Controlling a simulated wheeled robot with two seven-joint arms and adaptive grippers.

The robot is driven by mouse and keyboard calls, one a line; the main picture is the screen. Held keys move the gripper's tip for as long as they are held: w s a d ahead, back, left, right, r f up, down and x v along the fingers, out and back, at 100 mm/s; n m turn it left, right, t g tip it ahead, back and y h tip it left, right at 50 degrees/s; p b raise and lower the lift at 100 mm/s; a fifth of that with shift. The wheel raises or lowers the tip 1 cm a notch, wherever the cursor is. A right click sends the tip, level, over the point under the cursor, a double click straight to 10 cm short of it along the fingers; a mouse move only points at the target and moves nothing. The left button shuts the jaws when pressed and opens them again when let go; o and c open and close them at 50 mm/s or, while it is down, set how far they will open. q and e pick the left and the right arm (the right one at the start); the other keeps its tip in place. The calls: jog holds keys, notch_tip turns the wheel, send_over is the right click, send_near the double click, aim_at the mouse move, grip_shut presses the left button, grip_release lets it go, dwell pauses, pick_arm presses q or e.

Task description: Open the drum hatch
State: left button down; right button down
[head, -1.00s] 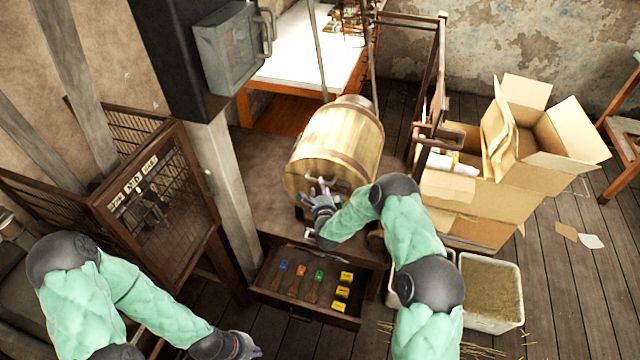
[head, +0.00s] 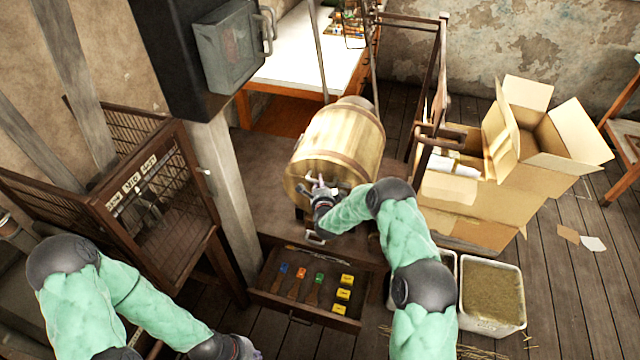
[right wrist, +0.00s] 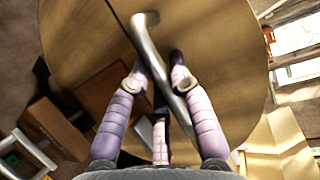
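The wooden drum (head: 342,135) lies on its side on a brown bench, its round front end towards me. In the right wrist view a grey metal handle bar (right wrist: 168,70) runs slantwise across the drum's front (right wrist: 215,50). My right gripper (head: 322,188) is at the drum's front. In the right wrist view its fingers (right wrist: 158,80) are extended and apart, with the bar passing between them; firm contact cannot be made out. The hatch's outline is hard to distinguish. My left gripper (head: 248,350) is low at the picture's bottom edge, away from the drum, its fingers mostly cut off.
An open drawer (head: 290,312) below the bench holds several coloured tools and yellow blocks. A wire cage (head: 150,205) and a wooden post (head: 222,190) stand left. Cardboard boxes (head: 470,205) and a bin of grain (head: 492,290) stand right.

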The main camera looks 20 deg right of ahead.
aim_at(308, 157)
jog(key=shift+r, duration=0.1)
jog(key=shift+w+a+r+n+g+p, duration=0.2)
jog(key=shift+r+n+g+p, duration=0.15)
jog(key=shift+r, duration=0.3)
jog(key=r+n+p, duration=0.1)
jog(key=w+a+r+g+p, duration=0.1)
jog(key=r, duration=0.1)
jog(key=a+r+n+h+p, duration=0.1)
jog(key=r, duration=0.1)
jog(key=shift+w+r+n, duration=0.2)
jog(key=shift+r+n, duration=0.05)
jog(key=shift+n, duration=0.1)
jog(key=shift+w+a+r+n+g+h+p, duration=0.2)
jog(key=shift+w+a+r+n+g+p, duration=0.15)
jog(key=shift+r+p, duration=0.2)
jog(key=shift+w+a+r+n+g+h+p, duration=0.2)
jog(key=shift+a+r+n+g+p, duration=0.1)
jog(key=shift+a+r+n+p, duration=0.25)
jog(key=shift+d+f, duration=0.1)
